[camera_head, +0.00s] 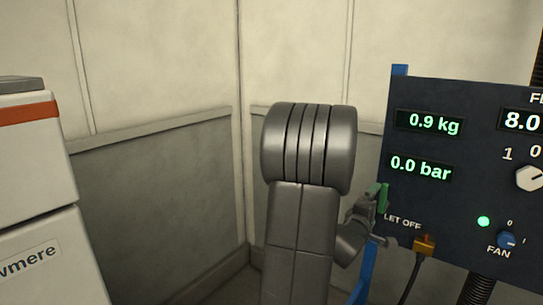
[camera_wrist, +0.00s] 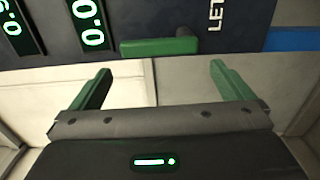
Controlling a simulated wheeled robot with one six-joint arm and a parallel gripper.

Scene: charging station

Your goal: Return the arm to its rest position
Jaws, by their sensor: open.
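My gripper (camera_wrist: 160,68) shows in the wrist view with its two green fingers wide apart and nothing between them. A green lever handle (camera_wrist: 153,47) lies just beyond the fingertips, in front of the dark panel (camera_wrist: 190,15), beside a label starting "LET". I see a gap between the handle and both fingers. In the head view my grey arm stands in the middle, its wrist end beside the dark panel (camera_head: 440,190) near the "LET OFF" label. There the gripper is mostly hidden, and I cannot clearly separate the green parts.
The panel's displays (camera_head: 430,122) read 0.9 kg and 0.0 bar. A fan knob (camera_head: 507,240), a green lamp (camera_head: 483,221) and an orange plug (camera_head: 424,245) with a cable are on it. A white cabinet (camera_head: 40,190) stands at left. The wall corner is behind my arm.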

